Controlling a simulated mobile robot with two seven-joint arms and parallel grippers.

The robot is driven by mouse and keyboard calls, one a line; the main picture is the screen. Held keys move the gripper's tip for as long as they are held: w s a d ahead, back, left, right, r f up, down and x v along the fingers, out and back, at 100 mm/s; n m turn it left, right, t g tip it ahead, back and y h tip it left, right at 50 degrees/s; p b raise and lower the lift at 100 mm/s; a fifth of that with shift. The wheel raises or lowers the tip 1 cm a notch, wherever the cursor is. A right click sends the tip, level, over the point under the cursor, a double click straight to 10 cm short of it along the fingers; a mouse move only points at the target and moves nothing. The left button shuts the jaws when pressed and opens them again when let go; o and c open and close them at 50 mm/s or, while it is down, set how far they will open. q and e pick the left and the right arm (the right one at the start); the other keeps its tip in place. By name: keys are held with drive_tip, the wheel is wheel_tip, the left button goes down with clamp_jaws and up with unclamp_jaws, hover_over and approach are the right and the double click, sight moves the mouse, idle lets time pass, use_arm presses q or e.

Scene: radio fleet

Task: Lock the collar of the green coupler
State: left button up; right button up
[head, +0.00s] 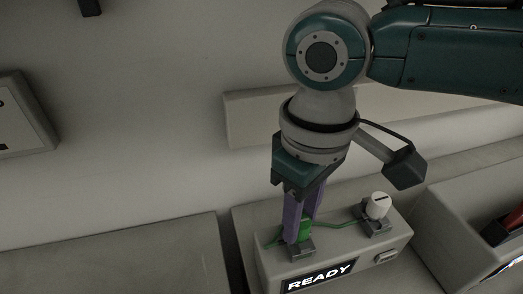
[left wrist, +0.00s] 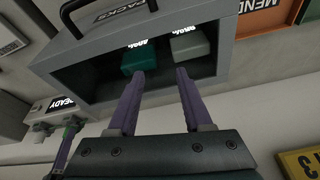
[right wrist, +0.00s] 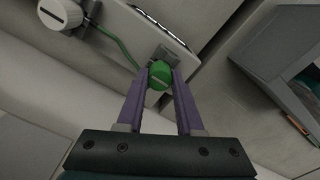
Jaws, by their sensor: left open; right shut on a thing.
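The green coupler (right wrist: 160,76) has a round face with a pale line across it. It sits at a dark socket (right wrist: 163,55) on the grey READY unit (head: 330,246). My right gripper (right wrist: 160,80) is shut on the green coupler, with a purple finger on each side. In the head view the fingers partly hide the coupler (head: 305,229). A green cable (head: 340,224) runs between the coupler and the white knob side. I cannot tell the collar's lock state. My left gripper (left wrist: 158,73) is open and empty, in front of a grey bin.
A white knob (head: 378,205) with a dark line stands on the same unit. The bin labelled PACKS (left wrist: 75,60) holds a teal block (left wrist: 139,57) and a pale block (left wrist: 190,45). Another grey bin (head: 455,225) stands right of the unit. A bare grey surface (head: 120,262) lies left.

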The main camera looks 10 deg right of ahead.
clamp_jaws()
use_arm(q)
drive_tip(key=shift+d+r+p, duration=0.1)
drive_tip(key=shift+r+p, duration=0.55)
use_arm(e)
drive_tip(key=shift+r+m, duration=0.2)
drive_tip(key=shift+m, duration=0.3)
use_arm(q)
drive_tip(key=shift+r+p, duration=0.55)
use_arm(e)
drive_tip(key=shift+m, duration=0.5)
use_arm(q)
drive_tip(key=shift+r+p, duration=0.75)
drive_tip(key=shift+r, duration=0.05)
use_arm(e)
drive_tip(key=shift+m, duration=0.9)
use_arm(q)
drive_tip(key=shift+r, duration=0.1)
use_arm(e)
drive_tip(key=shift+f+m, duration=0.25)
drive_tip(key=shift+m, duration=0.15)
use_arm(q)
drive_tip(key=shift+r, duration=0.1)
